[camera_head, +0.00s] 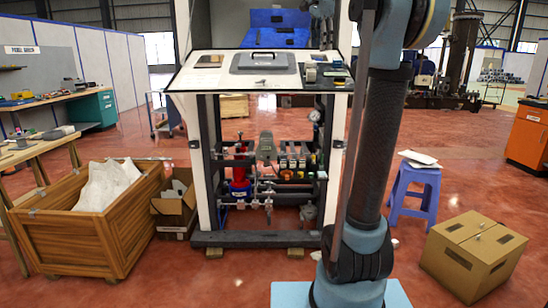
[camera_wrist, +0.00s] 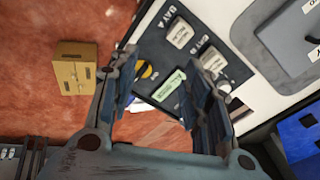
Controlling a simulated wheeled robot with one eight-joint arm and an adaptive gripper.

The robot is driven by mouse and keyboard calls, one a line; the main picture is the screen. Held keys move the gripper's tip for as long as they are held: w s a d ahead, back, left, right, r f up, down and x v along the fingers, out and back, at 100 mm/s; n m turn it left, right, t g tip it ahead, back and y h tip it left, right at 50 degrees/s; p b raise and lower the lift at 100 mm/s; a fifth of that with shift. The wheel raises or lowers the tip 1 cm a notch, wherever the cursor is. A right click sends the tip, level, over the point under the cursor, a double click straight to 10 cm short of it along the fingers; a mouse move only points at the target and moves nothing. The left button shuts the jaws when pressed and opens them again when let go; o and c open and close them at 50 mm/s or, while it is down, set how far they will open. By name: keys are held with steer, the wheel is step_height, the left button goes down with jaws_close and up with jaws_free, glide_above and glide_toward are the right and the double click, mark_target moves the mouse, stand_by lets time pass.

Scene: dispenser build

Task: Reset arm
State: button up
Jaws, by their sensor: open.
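My gripper (camera_wrist: 158,65) is open in the wrist view. Its two fingers are spread, with nothing visibly held between them. Beyond them is a dark panel (camera_wrist: 155,45) marked BAY A and BAY B. It carries two pale blocks (camera_wrist: 179,33), a green labelled piece (camera_wrist: 169,85) and a partly hidden yellow-and-black round piece (camera_wrist: 147,70). The right finger overlaps part of the panel. In the head view, my arm rises at right in front of the dispenser stand (camera_head: 204,150); I cannot make out the jaws clearly there.
A grey lidded piece (camera_head: 264,62) lies on the white worktop (camera_head: 205,82), below a blue recess (camera_head: 275,37). A cardboard box (camera_head: 473,255) and purple stool (camera_head: 414,190) stand right. A wooden crate (camera_head: 75,238) and open carton (camera_head: 173,207) stand left. Red floor (camera_head: 440,130) shows between them.

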steer(key=s+f+n, duration=0.4)
steer(key=s+f, duration=0.8)
steer(key=f, duration=0.6)
steer(key=s+d+f+n+g, duration=0.1)
steer(key=s+f+n, duration=0.4)
steer(key=s+f, duration=0.7)
steer(key=s+f+n+g+y, duration=0.1)
steer(key=s+f+n, duration=0.3)
steer(key=s+f, duration=0.8)
step_height(320, 180, down, 12)
steer(key=shift+d+f+n, duration=0.15)
steer(key=shift+d+n, duration=0.05)
steer(key=shift+n, duration=0.2)
steer(key=shift+s, duration=0.1)
steer(key=shift+w+f, duration=0.2)
steer(key=shift+w, duration=0.25)
